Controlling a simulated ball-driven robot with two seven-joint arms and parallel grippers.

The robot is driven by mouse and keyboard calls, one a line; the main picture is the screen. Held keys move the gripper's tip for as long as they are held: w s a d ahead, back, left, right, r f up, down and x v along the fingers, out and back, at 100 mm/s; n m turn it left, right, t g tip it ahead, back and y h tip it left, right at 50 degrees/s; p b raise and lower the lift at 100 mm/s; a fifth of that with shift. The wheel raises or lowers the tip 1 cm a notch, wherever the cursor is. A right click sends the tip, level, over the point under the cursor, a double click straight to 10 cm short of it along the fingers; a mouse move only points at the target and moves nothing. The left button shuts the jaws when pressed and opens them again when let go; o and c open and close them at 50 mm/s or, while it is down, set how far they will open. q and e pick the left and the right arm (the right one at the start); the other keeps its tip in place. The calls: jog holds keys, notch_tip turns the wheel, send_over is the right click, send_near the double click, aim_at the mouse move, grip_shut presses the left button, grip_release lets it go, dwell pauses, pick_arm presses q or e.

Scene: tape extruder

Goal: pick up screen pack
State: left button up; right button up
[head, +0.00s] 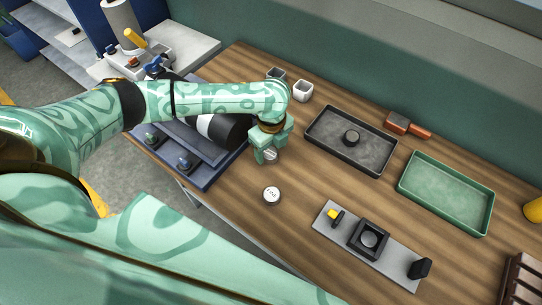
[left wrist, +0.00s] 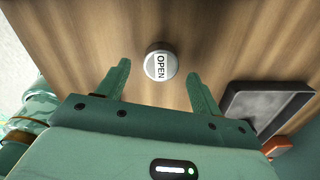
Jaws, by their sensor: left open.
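My left gripper, also in the left wrist view (left wrist: 158,78), is open and empty. Its fingers are on either side of the "OPEN" disc's line, with the disc just ahead of them. My right gripper is not in view.
A dark tray (head: 323,154) with a round black piece stands right of the gripper. A green tray (head: 455,228) and a red-headed tool (head: 398,122) lie farther right. A grey fixture plate (head: 401,265) is at the front right. The extruder (head: 207,165) stands left, behind my arm.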

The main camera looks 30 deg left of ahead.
aim_at(270, 155)
pick_arm(q)
notch_tip(270, 155, down, 3)
jog(key=shift+r+b, duration=0.2)
jog(key=shift+b, duration=0.1)
jog(key=shift+r, duration=0.15)
jog(key=c, duration=1.1)
